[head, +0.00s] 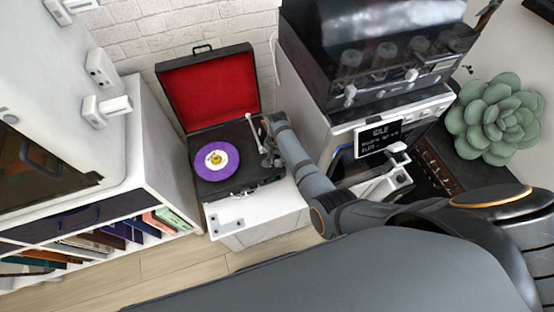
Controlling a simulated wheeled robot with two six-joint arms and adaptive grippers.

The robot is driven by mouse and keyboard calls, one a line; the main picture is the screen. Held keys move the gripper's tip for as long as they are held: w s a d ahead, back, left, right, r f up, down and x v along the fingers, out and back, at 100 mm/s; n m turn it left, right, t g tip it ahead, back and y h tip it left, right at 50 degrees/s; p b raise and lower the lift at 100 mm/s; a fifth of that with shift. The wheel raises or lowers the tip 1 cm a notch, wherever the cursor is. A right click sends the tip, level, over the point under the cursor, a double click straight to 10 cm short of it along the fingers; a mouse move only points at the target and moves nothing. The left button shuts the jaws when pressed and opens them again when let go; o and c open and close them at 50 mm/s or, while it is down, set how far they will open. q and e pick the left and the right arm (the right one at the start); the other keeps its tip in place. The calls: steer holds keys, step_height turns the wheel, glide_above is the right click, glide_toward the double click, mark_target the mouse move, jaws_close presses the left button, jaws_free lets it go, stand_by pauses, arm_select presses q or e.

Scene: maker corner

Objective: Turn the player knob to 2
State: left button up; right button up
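The record player (233,186) is a black suitcase with its red-lined lid (210,88) open. A purple record (230,160) lies on its platter. A pale tonearm (252,128) stands at the platter's right side. My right gripper (268,154) is at the right edge of the player's deck, beside the tonearm. It is small and partly covered by its own arm, so I cannot tell whether its fingers are open or shut, or whether they touch anything. I cannot make out the player knob or its setting. My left gripper is not in view.
The player stands on a white cabinet (228,221) against a white brick wall. A bookshelf (150,190) is on the left; a succulent (495,118) is far right.

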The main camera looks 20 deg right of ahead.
jaws_close()
